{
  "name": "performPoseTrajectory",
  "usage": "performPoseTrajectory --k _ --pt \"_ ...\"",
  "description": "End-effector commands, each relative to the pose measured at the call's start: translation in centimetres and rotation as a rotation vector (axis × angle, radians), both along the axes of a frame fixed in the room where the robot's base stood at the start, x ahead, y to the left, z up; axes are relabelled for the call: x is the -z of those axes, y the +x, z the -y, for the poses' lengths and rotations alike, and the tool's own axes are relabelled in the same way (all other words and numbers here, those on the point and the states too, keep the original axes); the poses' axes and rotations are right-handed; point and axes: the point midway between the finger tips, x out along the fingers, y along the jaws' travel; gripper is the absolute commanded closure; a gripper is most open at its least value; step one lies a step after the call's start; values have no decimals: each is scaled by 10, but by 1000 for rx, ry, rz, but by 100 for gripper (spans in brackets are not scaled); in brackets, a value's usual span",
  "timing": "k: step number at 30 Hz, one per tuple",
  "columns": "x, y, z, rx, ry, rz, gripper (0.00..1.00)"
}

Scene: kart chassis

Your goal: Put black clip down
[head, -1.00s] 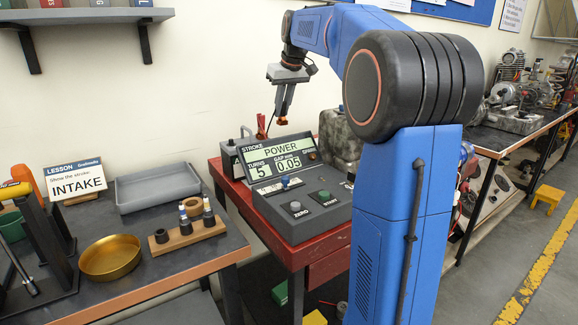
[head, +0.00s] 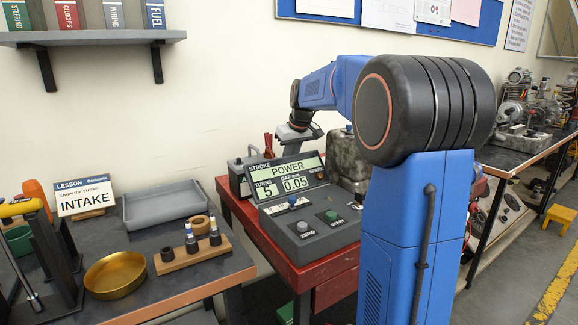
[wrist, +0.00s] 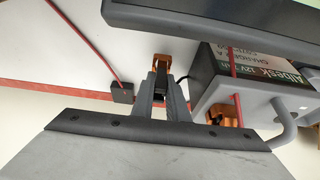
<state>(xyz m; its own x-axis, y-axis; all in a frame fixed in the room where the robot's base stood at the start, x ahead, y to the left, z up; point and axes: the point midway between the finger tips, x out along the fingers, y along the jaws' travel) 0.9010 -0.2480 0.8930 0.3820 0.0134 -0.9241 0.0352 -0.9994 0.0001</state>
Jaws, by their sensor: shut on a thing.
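In the head view my fingers and the clip are hidden behind the console's screen.
The console (head: 310,232) with its raised screen stands on the red cart (head: 236,207). A grey metal tank (head: 345,155) is behind it. A red cable (wrist: 85,42) runs to a small black block (wrist: 122,92) left of the fingers. The left bench holds a grey tray (head: 165,206) and brass bowl (head: 115,275).

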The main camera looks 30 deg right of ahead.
Motion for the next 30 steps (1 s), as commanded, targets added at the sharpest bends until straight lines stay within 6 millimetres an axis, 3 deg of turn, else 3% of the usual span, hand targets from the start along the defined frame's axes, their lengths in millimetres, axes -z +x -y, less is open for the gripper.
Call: performPoseTrajectory --k 3,15,16,18,30 --pt "11 0 0 1 0 -1 100" --pt "15 0 0 1 0 0 100" --pt "15 0 0 1 0 0 82" --pt "15 0 0 1 0 0 68" --pt "9 -1 0 0 0 1 68"
